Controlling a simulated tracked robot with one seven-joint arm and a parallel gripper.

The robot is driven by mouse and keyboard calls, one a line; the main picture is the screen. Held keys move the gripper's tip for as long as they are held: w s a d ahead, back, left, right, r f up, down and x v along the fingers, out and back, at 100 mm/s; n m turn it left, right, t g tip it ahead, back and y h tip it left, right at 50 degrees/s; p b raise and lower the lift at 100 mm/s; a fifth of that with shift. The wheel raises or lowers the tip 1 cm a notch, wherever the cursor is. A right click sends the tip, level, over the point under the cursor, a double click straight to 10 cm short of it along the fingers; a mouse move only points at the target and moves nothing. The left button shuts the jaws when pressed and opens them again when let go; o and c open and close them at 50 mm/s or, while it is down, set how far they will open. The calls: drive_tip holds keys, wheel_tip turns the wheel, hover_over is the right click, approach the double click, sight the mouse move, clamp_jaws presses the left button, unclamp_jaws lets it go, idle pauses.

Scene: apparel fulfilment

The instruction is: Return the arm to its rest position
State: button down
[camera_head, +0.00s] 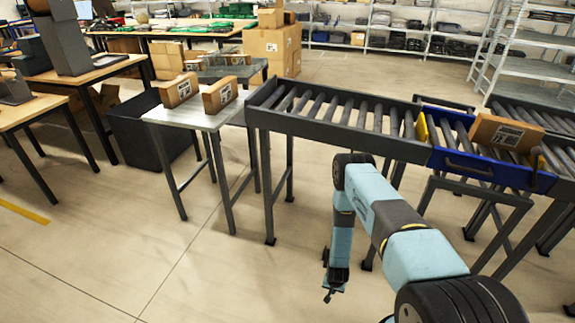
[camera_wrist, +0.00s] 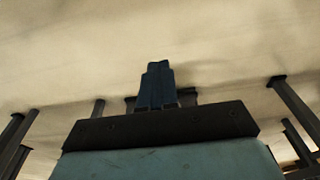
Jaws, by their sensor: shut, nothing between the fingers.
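My arm reaches forward from the bottom right of the head view, bends at the elbow by the conveyor and hangs down. My gripper (camera_head: 329,296) is at its lower end, low over the floor in front of the conveyor legs, touching nothing that I can see. In the wrist view my gripper (camera_wrist: 158,66) shows as dark fingers close together, with nothing between them and bare floor beyond.
A roller conveyor (camera_head: 340,133) stands close behind my arm. A cardboard box (camera_head: 506,133) lies on its blue section (camera_head: 478,165). A small table (camera_head: 192,118) to the left bears two boxes. The floor (camera_head: 150,255) at the front left is clear.

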drive_tip(key=w+a+r+t, duration=0.1)
drive_tip(key=w+r, duration=0.7)
drive_tip(key=r, duration=0.6)
drive_tip(key=w+r, duration=0.8)
drive_tip(key=r, duration=0.5)
wheel_tip(320, 180, up, 32)
drive_tip(key=w+n+t+y, duration=0.1)
drive_tip(key=n, duration=0.1)
drive_tip(key=s+d+r, duration=0.1)
drive_tip(key=s+r, duration=0.4)
drive_tip(key=r, duration=0.3)
drive_tip(key=s+d+r+t, duration=0.1)
drive_tip(key=s+r, duration=0.4)
drive_tip(key=r, duration=0.4)
drive_tip(key=s+d+r, duration=0.1)
drive_tip(key=s+r, duration=0.5)
drive_tip(key=r, duration=0.2)
drive_tip(key=s+r, duration=0.4)
drive_tip(key=s, duration=0.7)
drive_tip(key=s+d+r+n+t, duration=0.1)
drive_tip(key=s+r, duration=0.3)
drive_tip(key=s, duration=0.7)
drive_tip(key=shift+s+d+r+n+h, duration=0.15)
drive_tip(key=shift+s+r+n+h, duration=0.1)
drive_tip(key=shift+s+n+h, duration=0.1)
